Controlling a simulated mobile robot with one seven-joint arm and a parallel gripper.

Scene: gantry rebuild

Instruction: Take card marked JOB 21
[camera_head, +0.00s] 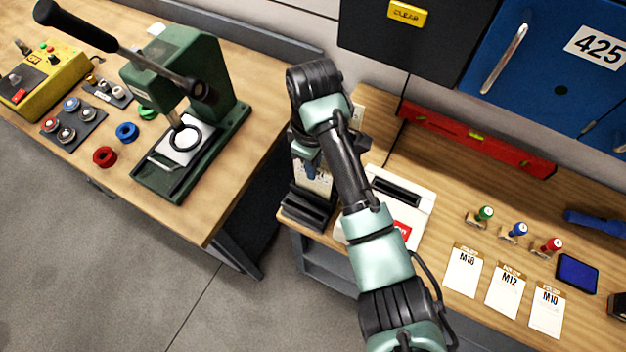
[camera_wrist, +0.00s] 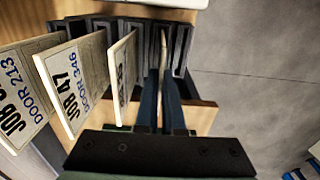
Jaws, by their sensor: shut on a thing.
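In the wrist view a dark slotted rack (camera_wrist: 182,45) holds several upright cards. One card (camera_wrist: 68,85) reads JOB 47, DOOR 346. A card farther left (camera_wrist: 18,100) reads DOOR 213, its job number partly cut off. A third card (camera_wrist: 123,78) is turned nearly edge-on and its print is too narrow to read. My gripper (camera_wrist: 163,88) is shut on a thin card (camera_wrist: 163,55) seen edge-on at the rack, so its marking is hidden. In the head view the rack (camera_head: 305,213) stands at the bench corner, partly behind my arm.
A white box (camera_head: 412,205) with a dark slot stands right of the rack. Stamps (camera_head: 517,231), paper cards (camera_head: 505,290) and a blue ink pad (camera_head: 577,273) lie farther right. A green press (camera_head: 190,110) stands on the left bench, across a gap.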

